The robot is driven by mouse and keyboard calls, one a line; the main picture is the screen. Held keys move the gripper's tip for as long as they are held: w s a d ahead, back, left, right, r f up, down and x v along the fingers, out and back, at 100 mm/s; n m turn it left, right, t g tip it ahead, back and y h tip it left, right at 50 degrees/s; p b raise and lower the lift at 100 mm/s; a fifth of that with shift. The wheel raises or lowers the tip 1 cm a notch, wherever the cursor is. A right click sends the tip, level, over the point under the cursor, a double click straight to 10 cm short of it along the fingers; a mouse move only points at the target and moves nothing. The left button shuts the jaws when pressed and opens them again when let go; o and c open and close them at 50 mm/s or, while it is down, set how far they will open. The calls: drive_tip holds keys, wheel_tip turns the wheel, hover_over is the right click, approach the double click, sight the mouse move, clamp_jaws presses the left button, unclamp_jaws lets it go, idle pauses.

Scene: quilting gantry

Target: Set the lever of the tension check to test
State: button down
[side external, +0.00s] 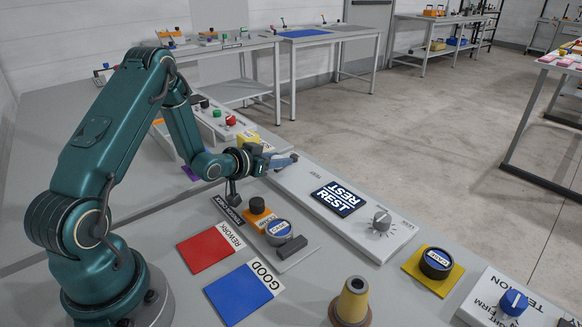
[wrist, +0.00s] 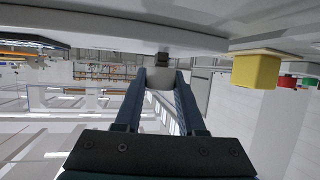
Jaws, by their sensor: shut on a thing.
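A long white box (side external: 358,222) carries a dark display (side external: 338,198) reading REST and a grey dial. Small lettering beside my gripper on this box seems to read TEST. My gripper (side external: 288,160) is at the box's far left end, reaching level over its top. In the wrist view, the two fingers (wrist: 160,82) are shut on a pale grey cylindrical lever grip (wrist: 160,76). A small dark piece joins it to the pale surface above. In the side view my fingers hide most of the lever, so its exact setting cannot be told.
A yellow block (wrist: 255,70) is right of my fingers in the wrist view.

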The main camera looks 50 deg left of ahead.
drive_tip(key=shift+r+y, duration=0.15)
drive_tip(key=shift+y, duration=0.15)
drive_tip(key=c, duration=0.5)
unclamp_jaws()
drive_tip(key=shift+v, duration=2.5)
